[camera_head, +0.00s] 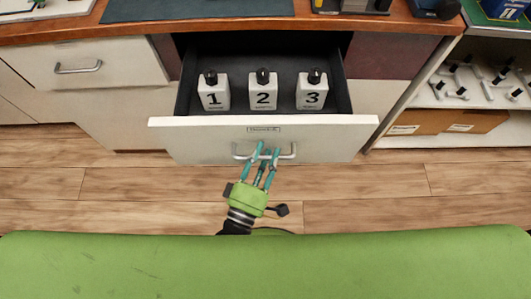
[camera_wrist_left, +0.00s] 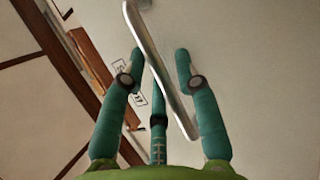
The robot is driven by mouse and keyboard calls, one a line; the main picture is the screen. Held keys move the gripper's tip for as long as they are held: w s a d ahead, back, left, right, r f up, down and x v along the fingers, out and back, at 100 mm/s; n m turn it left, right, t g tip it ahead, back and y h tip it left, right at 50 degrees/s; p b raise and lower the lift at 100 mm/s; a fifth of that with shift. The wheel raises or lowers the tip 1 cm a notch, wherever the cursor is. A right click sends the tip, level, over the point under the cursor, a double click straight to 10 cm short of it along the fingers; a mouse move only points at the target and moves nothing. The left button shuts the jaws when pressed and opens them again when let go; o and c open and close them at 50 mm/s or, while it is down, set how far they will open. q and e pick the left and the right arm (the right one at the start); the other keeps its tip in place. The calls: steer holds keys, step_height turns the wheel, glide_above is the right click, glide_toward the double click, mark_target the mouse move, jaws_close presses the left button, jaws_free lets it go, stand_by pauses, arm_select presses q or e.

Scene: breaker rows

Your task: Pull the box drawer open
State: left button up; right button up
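The box drawer (camera_head: 210,140) is pulled well out of the cabinet, its inside showing. Its front carries a small label (camera_head: 263,129) and a metal bar handle (camera_head: 288,154). The handle also crosses the left wrist view (camera_wrist_left: 146,42) at a slant. My left gripper (camera_head: 267,149), green with teal fingers, is at the handle. In the left wrist view its fingers (camera_wrist_left: 159,58) stand on both sides of the bar, with the middle finger partly behind it. Whether they grip it tightly is unclear. My right gripper is not in view.
A shut drawer (camera_head: 115,62) is at left, and shelves (camera_head: 480,140) with cardboard boxes at right. The wooden floor in front is clear.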

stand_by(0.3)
arm_select(q)
steer(key=v, duration=1.2)
steer(key=s+a+f+m+g+y+p, duration=0.1)
steer(key=a+f+m+g, duration=0.25)
steer(key=f, duration=0.55)
steer(key=a+f+m+g+y+p, duration=0.1)
steer(key=a+f+m+g+y, duration=0.2)
steer(key=f, duration=0.5)
steer(key=s+a+f+m+g+p, duration=0.1)
steer(key=a+f+m+g, duration=0.25)
steer(key=f, duration=0.55)
steer(key=s+a+f+m+g+y, duration=0.2)
steer(key=s+a+f+g, duration=0.1)
steer(key=s, duration=0.4)
steer(key=s+a+f+m+g+y+p, duration=0.1)
steer(key=s+a+f+m+g, duration=0.2)
steer(key=s+a+f+g, duration=0.1)
step_height(320, 180, down, 2)
steer(key=s+a, duration=0.1)
steer(key=s, duration=0.1)
steer(key=shift+s+y+p, duration=0.3)
steer(key=shift+s+y, duration=0.05)
steer(key=shift+y, duration=0.05)
